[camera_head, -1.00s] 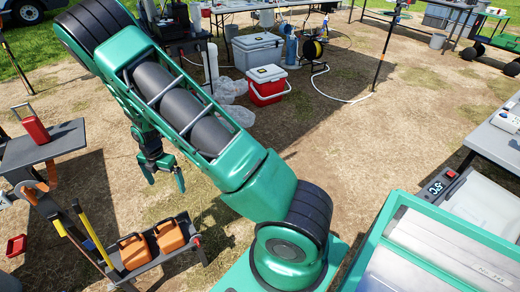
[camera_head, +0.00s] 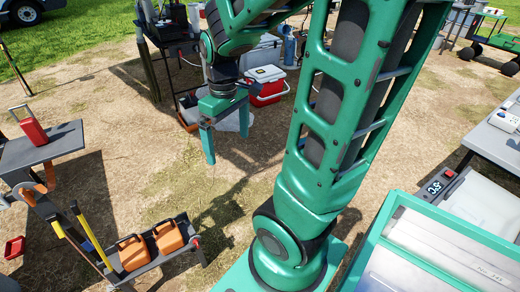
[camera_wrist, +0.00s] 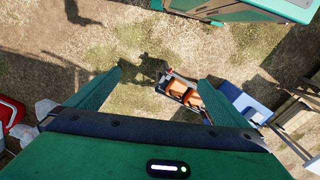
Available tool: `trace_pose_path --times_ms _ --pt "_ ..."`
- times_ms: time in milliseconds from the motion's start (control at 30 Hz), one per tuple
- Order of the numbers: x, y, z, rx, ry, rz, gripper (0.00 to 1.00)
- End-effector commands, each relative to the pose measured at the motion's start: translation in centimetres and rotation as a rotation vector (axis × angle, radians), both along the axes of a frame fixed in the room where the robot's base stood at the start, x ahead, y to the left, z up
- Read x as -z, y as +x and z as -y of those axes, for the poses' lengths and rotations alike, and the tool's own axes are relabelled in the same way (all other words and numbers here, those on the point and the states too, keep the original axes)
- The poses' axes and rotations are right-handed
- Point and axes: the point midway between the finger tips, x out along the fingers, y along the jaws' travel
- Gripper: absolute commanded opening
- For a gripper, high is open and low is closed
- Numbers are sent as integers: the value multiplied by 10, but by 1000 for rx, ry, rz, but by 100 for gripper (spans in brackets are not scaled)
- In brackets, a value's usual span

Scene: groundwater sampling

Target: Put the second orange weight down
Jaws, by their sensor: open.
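Two orange weights sit side by side on a low dark shelf (camera_head: 165,262) at the lower left of the head view. One is the left weight (camera_head: 132,252), the other the right weight (camera_head: 168,236). Both also show in the wrist view, small and far below, as an orange pair (camera_wrist: 187,93). My gripper (camera_head: 225,140) is open and empty, its fingers pointing down in the air, up and to the right of the weights in the head view. In the wrist view its two fingers (camera_wrist: 149,95) stand wide apart with only ground and the distant shelf between them.
A dark stand with a red can (camera_head: 33,130) is at the left. Yellow and dark handles (camera_head: 90,238) rise beside the shelf. A red cooler (camera_head: 266,86) stands behind my gripper. Open dirt ground (camera_head: 120,170) lies between.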

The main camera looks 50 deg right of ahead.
Motion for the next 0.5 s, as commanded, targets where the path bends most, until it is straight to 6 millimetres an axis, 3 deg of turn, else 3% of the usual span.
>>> trace_pose_path --times_ms 100,233,400,500 --pt "-15 -43 0 215 1 4 100" --pt "-22 -81 -2 420 -1 -1 100" --pt "-26 -111 1 584 -2 -8 100" --pt "-26 -117 6 623 -2 -9 100"
